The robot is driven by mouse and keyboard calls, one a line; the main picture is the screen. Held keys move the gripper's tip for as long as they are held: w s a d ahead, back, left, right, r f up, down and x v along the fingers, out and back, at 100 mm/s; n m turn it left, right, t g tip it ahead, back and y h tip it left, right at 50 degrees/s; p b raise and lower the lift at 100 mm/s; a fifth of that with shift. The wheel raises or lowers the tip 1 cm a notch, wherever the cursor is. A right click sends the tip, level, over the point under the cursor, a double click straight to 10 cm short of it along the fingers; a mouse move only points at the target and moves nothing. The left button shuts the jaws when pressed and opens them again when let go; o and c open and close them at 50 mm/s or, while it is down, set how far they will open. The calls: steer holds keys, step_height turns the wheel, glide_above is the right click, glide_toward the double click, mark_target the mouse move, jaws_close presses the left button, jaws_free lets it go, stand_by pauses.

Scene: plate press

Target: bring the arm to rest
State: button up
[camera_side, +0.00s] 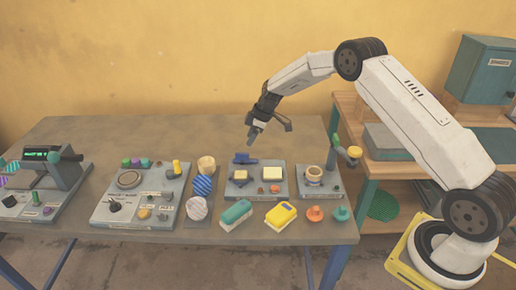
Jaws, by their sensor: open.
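My gripper (269,135) is open and empty. It hangs in the air above the back right part of the grey table (130,130), over the panel with two pale square pads (257,182). My arm reaches in from the right, bent at a high elbow, and the gripper points down and to the left. No object is between the fingers. Nothing on the table appears to touch it.
A control panel (140,195) and a device with a display (45,175) are at left. The table's back is clear.

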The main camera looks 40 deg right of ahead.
steer(key=shift+s+r, duration=0.1)
stand_by(0.3)
steer(key=s+a+r+m+h, duration=0.1)
steer(key=s+a+r+m, duration=0.2)
steer(key=s, duration=0.8)
steer(key=s+a+r+m+h, duration=0.1)
steer(key=s+a+r+m, duration=0.2)
steer(key=s, duration=0.7)
steer(key=s+a+r+m+h, duration=0.1)
steer(key=s+a+r+m, duration=0.1)
steer(key=s, duration=0.9)
steer(key=shift+s+a+r+m, duration=0.35)
steer(key=shift+a+r+m, duration=0.05)
steer(key=shift+r+m, duration=0.2)
